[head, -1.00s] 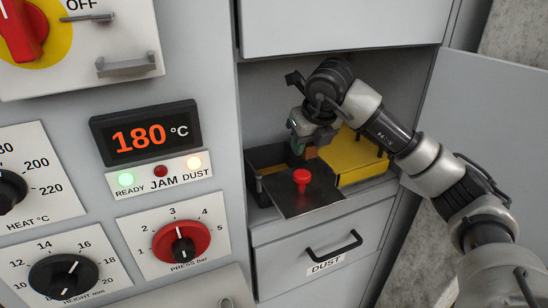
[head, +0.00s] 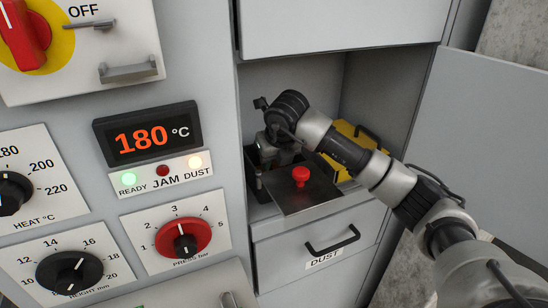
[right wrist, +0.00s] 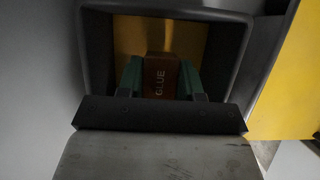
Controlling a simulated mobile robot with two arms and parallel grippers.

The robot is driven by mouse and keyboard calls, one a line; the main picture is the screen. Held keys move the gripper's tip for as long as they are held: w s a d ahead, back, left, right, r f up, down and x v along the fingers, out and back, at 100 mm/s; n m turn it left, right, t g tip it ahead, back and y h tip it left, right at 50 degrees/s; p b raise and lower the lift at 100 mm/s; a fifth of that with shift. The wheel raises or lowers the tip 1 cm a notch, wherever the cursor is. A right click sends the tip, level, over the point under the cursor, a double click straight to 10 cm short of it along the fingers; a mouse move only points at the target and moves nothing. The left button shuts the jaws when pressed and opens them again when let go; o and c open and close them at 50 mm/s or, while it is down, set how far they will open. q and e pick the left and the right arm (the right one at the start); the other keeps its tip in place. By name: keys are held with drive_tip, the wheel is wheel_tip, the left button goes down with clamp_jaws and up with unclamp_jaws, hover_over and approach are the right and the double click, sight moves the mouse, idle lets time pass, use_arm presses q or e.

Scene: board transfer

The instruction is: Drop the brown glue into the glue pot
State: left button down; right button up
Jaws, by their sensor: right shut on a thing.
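The brown glue (right wrist: 158,80) is a small block lettered GLUE. In the right wrist view it sits between the green fingertips of my right gripper (right wrist: 160,73), which is shut on it. Below it is the open glue pot (right wrist: 238,52), with a dark rim and an amber inside; the block appears within the outline of the opening, its height above the amber unclear. In the head view my right gripper (head: 268,158) points down at the pot's opening, and the arm hides the glue. The pot's dark metal lid (head: 308,199) with a red knob (head: 300,175) lies in front. My left gripper is not in view.
A yellow box (head: 347,140) with a black handle stands to the right of the pot, partly behind my arm. Cabinet walls enclose the compartment, with an open door (head: 480,140) at right. Below is a drawer marked DUST (head: 330,250).

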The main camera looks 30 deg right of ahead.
drive_tip(key=shift+f, duration=0.1)
drive_tip(key=shift+f+b, duration=0.5)
drive_tip(key=shift+f, duration=0.1)
drive_tip(key=o, duration=1)
drive_tip(key=shift+a+f, duration=0.1)
drive_tip(key=shift+f, duration=0.05)
drive_tip(key=v, duration=0.9)
drive_tip(key=shift+w+r+p, duration=0.25)
drive_tip(key=shift+p, duration=0.1)
